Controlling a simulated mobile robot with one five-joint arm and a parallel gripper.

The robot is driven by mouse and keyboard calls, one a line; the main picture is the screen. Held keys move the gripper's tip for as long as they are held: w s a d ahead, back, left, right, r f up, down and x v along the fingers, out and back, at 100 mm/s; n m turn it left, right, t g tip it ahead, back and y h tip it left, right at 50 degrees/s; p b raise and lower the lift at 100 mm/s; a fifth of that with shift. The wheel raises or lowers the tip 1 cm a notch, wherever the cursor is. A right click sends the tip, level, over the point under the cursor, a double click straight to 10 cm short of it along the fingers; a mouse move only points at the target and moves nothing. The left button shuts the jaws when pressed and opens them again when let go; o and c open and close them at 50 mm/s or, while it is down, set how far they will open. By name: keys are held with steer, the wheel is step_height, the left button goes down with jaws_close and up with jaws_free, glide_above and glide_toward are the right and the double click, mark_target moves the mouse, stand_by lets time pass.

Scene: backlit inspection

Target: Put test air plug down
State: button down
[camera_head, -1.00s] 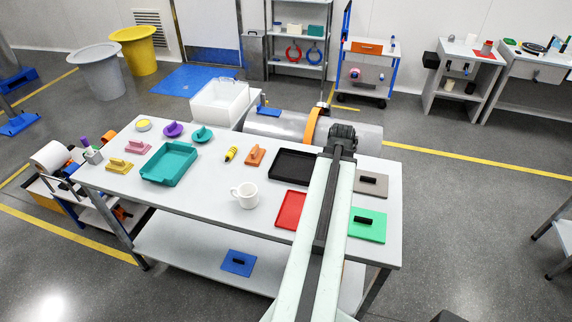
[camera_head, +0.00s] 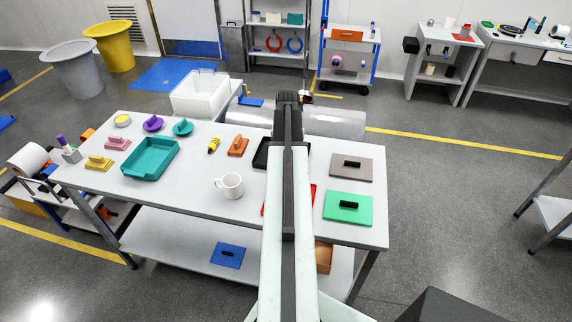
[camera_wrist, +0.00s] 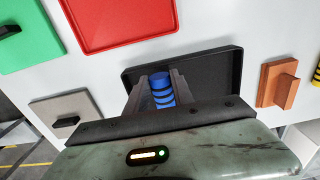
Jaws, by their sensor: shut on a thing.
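My gripper (camera_wrist: 160,95) is shut on a blue plug with black bands (camera_wrist: 161,88), seen between the two fingers in the wrist view. The plug's lower part is hidden by the gripper body. The fingers and plug appear in front of the black tray (camera_wrist: 222,60); I cannot tell whether the plug touches it. In the head view my arm covers part of the black tray (camera_head: 260,153), and the plug is hidden there. A similar yellow and black plug (camera_head: 213,146) lies on the white table (camera_head: 190,185), left of the orange block (camera_head: 238,146).
A red tray (camera_wrist: 125,20) lies beside the black one. A grey plate (camera_head: 351,167) and a green plate (camera_head: 348,207), both with black handles, are at the right. A white mug (camera_head: 230,186) and teal tray (camera_head: 150,158) stand left. Bare tabletop shows between them.

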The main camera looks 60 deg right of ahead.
steer(key=f+b, duration=0.4)
steer(key=shift+w+d, duration=0.15)
steer(key=shift+w, duration=0.1)
steer(key=shift+r, duration=0.2)
steer(key=shift+f, duration=0.25)
steer(key=c, duration=1.1)
jaws_free()
steer(key=shift+r, duration=0.1)
step_height(320, 180, up, 13)
steer(key=p, duration=1.2)
steer(key=shift+f+p, duration=0.2)
steer(key=shift+p, duration=0.2)
steer(key=shift+f, duration=0.15)
